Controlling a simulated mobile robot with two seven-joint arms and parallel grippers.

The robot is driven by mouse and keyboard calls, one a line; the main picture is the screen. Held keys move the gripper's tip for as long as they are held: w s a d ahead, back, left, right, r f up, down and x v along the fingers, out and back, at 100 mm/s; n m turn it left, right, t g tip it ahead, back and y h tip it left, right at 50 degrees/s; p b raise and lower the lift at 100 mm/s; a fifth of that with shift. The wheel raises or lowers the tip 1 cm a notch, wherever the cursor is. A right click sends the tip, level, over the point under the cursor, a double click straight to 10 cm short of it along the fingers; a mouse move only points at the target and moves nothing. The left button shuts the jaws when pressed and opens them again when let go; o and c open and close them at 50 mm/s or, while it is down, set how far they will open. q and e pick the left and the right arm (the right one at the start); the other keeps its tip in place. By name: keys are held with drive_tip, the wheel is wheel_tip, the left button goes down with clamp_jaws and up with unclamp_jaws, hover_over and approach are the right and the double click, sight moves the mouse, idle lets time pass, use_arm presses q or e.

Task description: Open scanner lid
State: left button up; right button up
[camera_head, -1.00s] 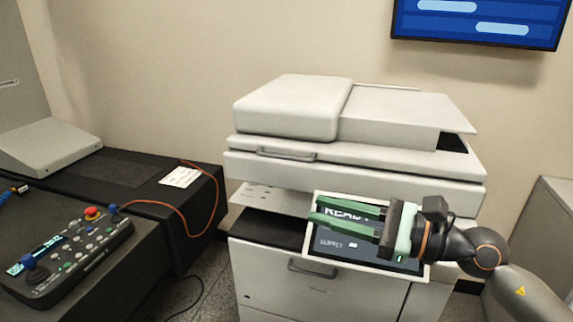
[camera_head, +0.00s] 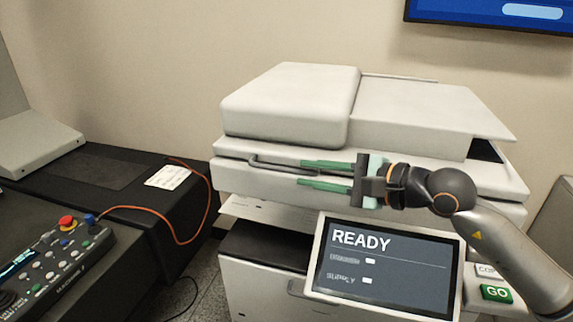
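The scanner lid (camera_head: 405,112) is the light grey top of the copier, with a raised feeder block (camera_head: 290,103) on its left. The lid is down. A bar handle (camera_head: 268,163) runs along its front edge at the left. My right gripper (camera_head: 300,173) has two green fingers, spread apart and pointing left, in front of the lid's front edge near the handle's right end. One finger is at about handle height, the other lower. Nothing shows between them. Whether a finger touches the handle cannot be told. My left gripper is not in view.
The copier's tilted screen (camera_head: 383,268) reads READY, below my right gripper, with a green GO button (camera_head: 496,293) beside it. A dark bench with a control panel (camera_head: 45,262) and an orange cable (camera_head: 196,232) stands at the left. A wall monitor (camera_head: 490,14) hangs above right.

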sight(293, 171)
drive_tip(key=x, duration=0.6)
drive_tip(key=shift+r+p, duration=0.1)
drive_tip(key=shift+p, duration=0.2)
drive_tip(key=shift+c, duration=0.3)
clamp_jaws()
idle(0.7)
